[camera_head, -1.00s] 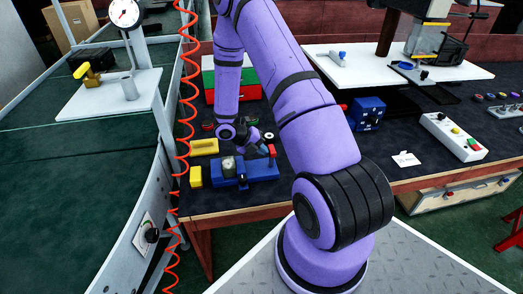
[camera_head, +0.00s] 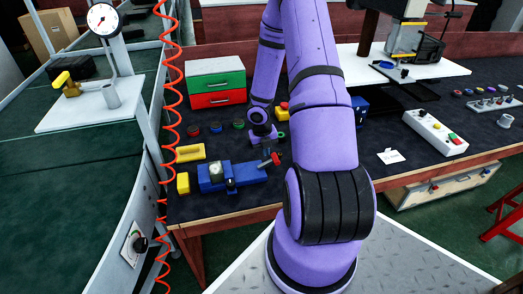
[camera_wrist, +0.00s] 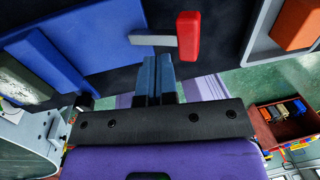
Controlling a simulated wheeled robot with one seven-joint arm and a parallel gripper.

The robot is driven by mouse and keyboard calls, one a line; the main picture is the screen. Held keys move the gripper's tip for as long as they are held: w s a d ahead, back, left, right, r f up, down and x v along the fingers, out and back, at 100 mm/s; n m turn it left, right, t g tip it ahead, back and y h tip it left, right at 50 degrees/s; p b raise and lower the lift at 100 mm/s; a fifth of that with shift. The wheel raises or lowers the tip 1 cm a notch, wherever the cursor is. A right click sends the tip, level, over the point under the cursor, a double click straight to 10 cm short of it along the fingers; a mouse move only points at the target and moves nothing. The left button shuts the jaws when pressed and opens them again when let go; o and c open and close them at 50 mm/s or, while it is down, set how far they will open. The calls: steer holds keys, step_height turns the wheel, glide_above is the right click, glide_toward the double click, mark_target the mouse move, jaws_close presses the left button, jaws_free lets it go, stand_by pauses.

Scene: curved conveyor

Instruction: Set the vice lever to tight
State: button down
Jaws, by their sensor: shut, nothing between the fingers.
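The blue vice (camera_head: 245,174) lies on the dark bench top, and its body fills the left of the wrist view (camera_wrist: 98,28). Its lever is a grey bar (camera_wrist: 153,40) with a red handle (camera_wrist: 188,37). In the head view the red handle (camera_head: 276,159) leans out to the right of the vice's right end. My gripper (camera_head: 268,151) is just behind the lever, pointing down. In the wrist view my gripper's fingers (camera_wrist: 158,60) are together and empty, with their tips right beside the grey bar. I cannot tell whether they touch it.
Yellow blocks (camera_head: 183,183) stand left of the vice. Red and green drawers (camera_head: 215,82) stand behind it. A coiled red hose (camera_head: 171,110) hangs at the left. A white button box (camera_head: 435,131) is on the right. The bench front before the vice is clear.

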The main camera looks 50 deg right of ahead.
mark_target(276, 156)
steer(key=shift+s+d+f+t+y, duration=0.35)
steer(key=shift+s+d+t+y, duration=0.2)
steer(key=shift+d+y, duration=0.2)
steer(key=shift+s+d+f, duration=0.6)
steer(key=shift+d+f, duration=0.25)
steer(key=shift+d, duration=0.05)
steer(key=shift+s+d+f, duration=0.1)
steer(key=shift+f, duration=0.1)
steer(key=shift+s+f, duration=0.1)
steer(key=shift+s, duration=0.05)
